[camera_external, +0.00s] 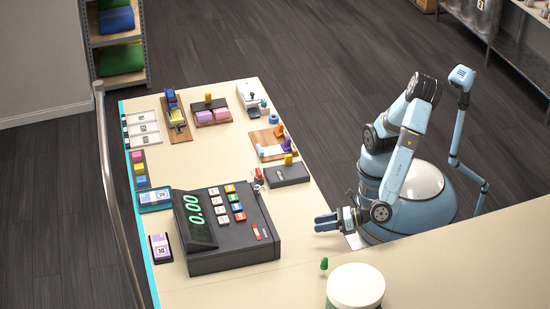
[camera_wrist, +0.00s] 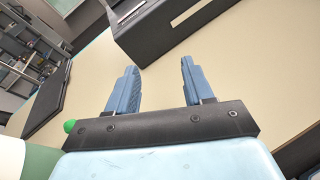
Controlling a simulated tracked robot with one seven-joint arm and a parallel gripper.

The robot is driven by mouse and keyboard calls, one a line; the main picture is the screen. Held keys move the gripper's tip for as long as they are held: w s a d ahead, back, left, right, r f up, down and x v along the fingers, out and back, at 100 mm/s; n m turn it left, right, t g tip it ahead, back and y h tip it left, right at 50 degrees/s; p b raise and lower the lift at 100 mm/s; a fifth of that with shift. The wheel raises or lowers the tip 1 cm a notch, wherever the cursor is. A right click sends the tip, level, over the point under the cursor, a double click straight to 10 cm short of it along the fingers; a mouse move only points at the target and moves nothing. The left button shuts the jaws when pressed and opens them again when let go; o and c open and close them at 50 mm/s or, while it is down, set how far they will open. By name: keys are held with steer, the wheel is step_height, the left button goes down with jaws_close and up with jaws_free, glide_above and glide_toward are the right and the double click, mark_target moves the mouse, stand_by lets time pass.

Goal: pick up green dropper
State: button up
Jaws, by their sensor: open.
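The green dropper (camera_external: 324,264) is a small green thing standing on the cream counter, just left of a round white-topped container. In the wrist view only its rounded green top (camera_wrist: 70,126) shows, at the left end of my gripper's dark mount; the rest is hidden. My gripper (camera_external: 324,223) is above the counter, farther back than the dropper and apart from it, with its fingers pointing left. In the wrist view my gripper (camera_wrist: 159,66) is open, with bare counter between the two blue fingers.
The white-topped container (camera_external: 355,285) stands close beside the dropper. A dark cash register (camera_external: 235,255) with a green 0.00 display is left of my gripper. A dark box (camera_external: 287,175) and small trays lie farther back. The counter (camera_external: 275,285) is clear between register and dropper.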

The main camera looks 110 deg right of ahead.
steer(key=s+a+n+t+y, duration=0.1)
steer(key=s+a+n+y, duration=0.1)
steer(key=s+a, duration=0.1)
steer(key=s+a+f+n+t+y, duration=0.1)
steer(key=s+a+n+y, duration=0.1)
steer(key=a, duration=0.4)
steer(key=s+a+f+n+t+y, duration=0.1)
steer(key=s+a+n+y, duration=0.1)
steer(key=s+a+n, duration=0.1)
steer(key=shift+s+a+f+n, duration=0.15)
steer(key=shift+s+a+n, duration=0.1)
steer(key=shift+a, duration=0.35)
steer(key=shift+s+a+f+n, duration=0.1)
steer(key=shift+a+n, duration=0.15)
steer(key=shift+a, duration=0.35)
steer(key=shift+w+a, duration=0.1)
steer(key=shift+a, duration=0.05)
glide_toward(324, 262)
steer(key=w+f, duration=0.2)
steer(key=w, duration=0.1)
steer(key=shift+w+a, duration=0.1)
steer(key=shift+w, duration=0.1)
steer(key=w, duration=0.4)
steer(key=shift+w+r, duration=0.1)
steer(key=shift+w, duration=0.9)
jaws_close()
steer(key=shift+r, duration=0.15)
